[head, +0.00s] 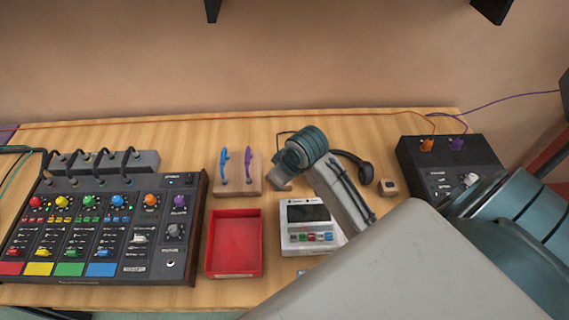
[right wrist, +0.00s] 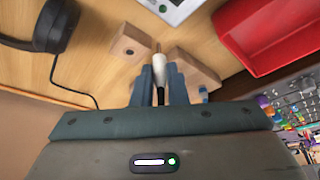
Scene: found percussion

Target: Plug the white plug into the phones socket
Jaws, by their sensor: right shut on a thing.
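The white plug (right wrist: 160,69) is between the two fingertips of my right gripper (right wrist: 160,77) in the right wrist view, its metal tip pointing away from the wrist. The gripper is shut on it. In the head view my right arm comes in from the right and its wrist hides the plug. The phones socket (head: 170,264) is a round jack low on the right side of the black mixer (head: 185,236), at the left of the table. The plug is apart from it, with the red tray between. My left gripper is not in view.
The red tray (head: 209,264) and a white device (head: 309,213) stand on the table (head: 335,121). A wooden rack (head: 237,185) holds blue and purple plugs. A wooden block with a hole (right wrist: 128,48) lies close to the gripper. Black headphones (right wrist: 45,22) are behind.

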